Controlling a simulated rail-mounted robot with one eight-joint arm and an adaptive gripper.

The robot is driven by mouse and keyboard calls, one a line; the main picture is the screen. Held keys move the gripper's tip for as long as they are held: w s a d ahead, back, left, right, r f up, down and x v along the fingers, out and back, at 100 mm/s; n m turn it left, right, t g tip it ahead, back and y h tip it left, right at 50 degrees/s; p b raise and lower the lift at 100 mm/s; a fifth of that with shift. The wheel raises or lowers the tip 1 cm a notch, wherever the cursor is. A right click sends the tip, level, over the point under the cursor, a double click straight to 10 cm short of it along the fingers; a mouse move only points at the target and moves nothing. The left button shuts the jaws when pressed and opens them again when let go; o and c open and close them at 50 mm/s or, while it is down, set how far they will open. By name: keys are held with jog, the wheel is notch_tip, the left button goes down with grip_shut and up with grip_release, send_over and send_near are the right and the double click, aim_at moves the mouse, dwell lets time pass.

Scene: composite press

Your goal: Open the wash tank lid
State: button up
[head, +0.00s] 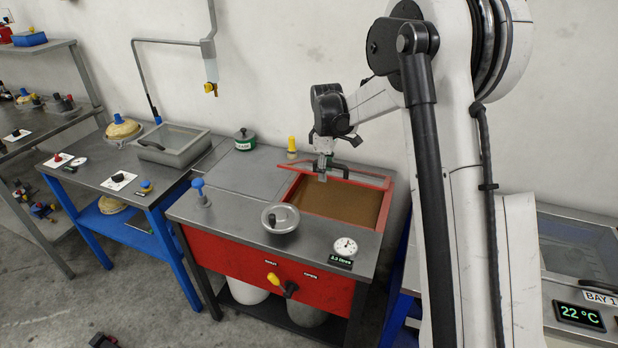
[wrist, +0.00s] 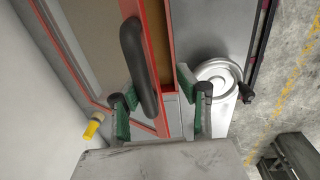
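The wash tank (head: 383,213) has a red rim around a brown interior, set in the grey bench. Its red-framed lid (head: 368,182) appears at the back of the opening, seemingly raised at a tilt; the exact angle is unclear. The lid's black handle (head: 343,168) is beside my gripper (head: 322,172). In the wrist view, the handle (wrist: 141,66) runs along the lid's red edge (wrist: 153,70), with a narrow brown strip of tank beside it. My gripper (wrist: 157,93) is open, its green-padded fingers apart, the handle's near end appearing between them, closer to the left finger. Contact is unclear.
A yellow-topped bottle (head: 292,147) and a green-labelled pot (head: 244,139) stand behind. A blue knob (head: 199,189) rises at the left.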

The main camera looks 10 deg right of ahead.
jog(key=shift+s+a+f, duration=0.15)
jog(key=shift+s+f, duration=0.15)
jog(key=shift+f, duration=0.15)
